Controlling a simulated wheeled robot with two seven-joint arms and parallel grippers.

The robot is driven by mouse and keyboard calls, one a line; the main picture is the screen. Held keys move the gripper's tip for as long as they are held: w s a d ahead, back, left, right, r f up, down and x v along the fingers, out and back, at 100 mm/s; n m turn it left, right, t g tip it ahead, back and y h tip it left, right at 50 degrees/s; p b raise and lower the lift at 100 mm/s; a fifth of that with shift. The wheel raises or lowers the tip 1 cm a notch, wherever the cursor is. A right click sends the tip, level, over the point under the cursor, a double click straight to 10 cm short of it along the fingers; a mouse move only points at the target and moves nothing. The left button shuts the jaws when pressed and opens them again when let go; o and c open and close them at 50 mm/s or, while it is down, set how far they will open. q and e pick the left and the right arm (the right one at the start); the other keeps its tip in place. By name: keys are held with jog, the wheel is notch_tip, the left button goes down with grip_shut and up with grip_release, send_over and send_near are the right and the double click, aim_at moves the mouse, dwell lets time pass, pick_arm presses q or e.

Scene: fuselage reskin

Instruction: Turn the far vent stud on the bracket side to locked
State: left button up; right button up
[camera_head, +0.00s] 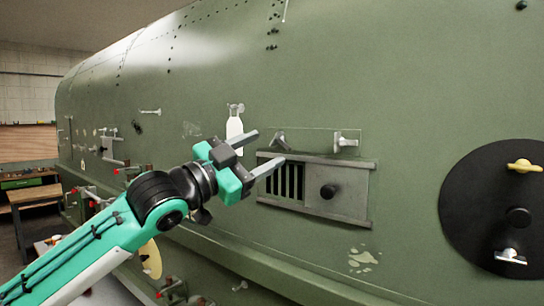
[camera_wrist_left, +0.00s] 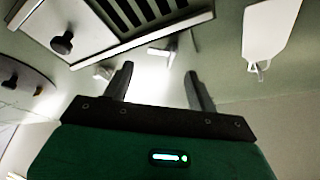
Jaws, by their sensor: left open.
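The vent panel (camera_head: 318,186) is a grey plate on the green fuselage, with dark slots on its left and a black knob on its right. Above it are two pale metal studs: a left, farther one (camera_head: 281,141) whose wing looks slanted, and a right one (camera_head: 345,141). My left gripper (camera_head: 266,147) is open and empty, its fingers pointing toward the left stud. In the left wrist view that stud (camera_wrist_left: 165,50) shows beyond and between the open fingers (camera_wrist_left: 157,72); the other stud (camera_wrist_left: 104,71) is left of them. Contact cannot be seen. My right gripper is not in view.
A white bottle-shaped tag (camera_head: 235,130) hangs on the skin left of the vent, close behind the gripper. A black round plate (camera_head: 475,205) with a yellow and a silver wing stud is at right. The skin between is mostly clear.

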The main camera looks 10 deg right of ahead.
pick_arm(q)
jog(key=b+v, duration=0.4)
jog(key=v, duration=0.6)
